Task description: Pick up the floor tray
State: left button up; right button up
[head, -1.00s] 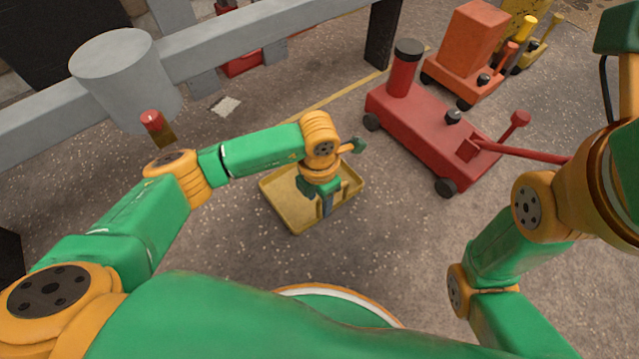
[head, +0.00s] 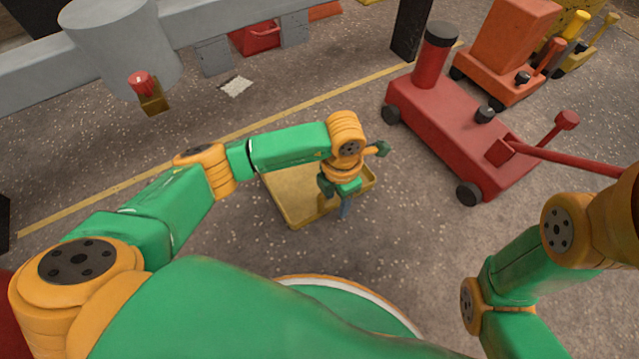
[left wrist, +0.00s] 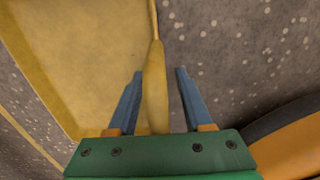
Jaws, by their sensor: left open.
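The floor tray (head: 283,197) is a shallow yellow tray lying on the floor, partly hidden by my left forearm and wrist. My left gripper (head: 341,207) is pointed down at the tray's right side. In the left wrist view, my left gripper (left wrist: 160,72) is open, with one blue finger over the tray's inside and the other over bare floor. A thick yellow grip on the tray's rim (left wrist: 154,90) lies between the fingers, closer to the left one. I cannot tell if they touch it. My right arm shows at the right, but its gripper is out of view.
A red wheeled trolley jack (head: 455,125) stands right of the tray, with an orange one (head: 508,55) behind it. A grey beam (head: 215,48) with a grey cylinder (head: 122,50) crosses the back. A yellow line (head: 300,106) runs behind the tray. Floor around the tray is clear.

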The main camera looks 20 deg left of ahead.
pick_arm(q)
grip_shut()
jog(key=shift+r, duration=0.1)
dwell(1.2)
